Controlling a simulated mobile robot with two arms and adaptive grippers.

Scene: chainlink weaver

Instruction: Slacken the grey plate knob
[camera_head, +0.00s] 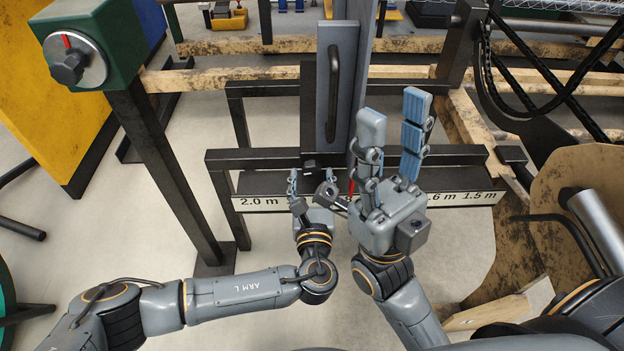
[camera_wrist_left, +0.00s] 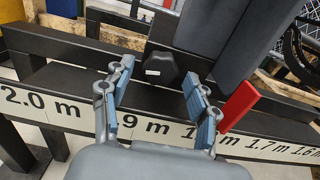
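The grey plate (camera_head: 339,75) stands upright with a long black handle in the middle of the head view. Its lower part also shows in the left wrist view (camera_wrist_left: 235,40). A small black knob (camera_wrist_left: 165,70) with a white mark sits at the plate's lower end, and shows small in the head view (camera_head: 309,167). My left gripper (camera_head: 310,179) is open below the knob. In the left wrist view its blue-padded fingers (camera_wrist_left: 157,85) lie either side of the knob, with no contact visible. My right gripper (camera_head: 392,108) is open and empty, fingers upward, right of the plate.
A dark rail with a white scale strip (camera_head: 262,203) runs across below the plate. A red pointer (camera_wrist_left: 238,106) is right of the knob. A green box with a dial (camera_head: 75,58) stands at left. Black cables and a wooden frame (camera_head: 468,130) are at right.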

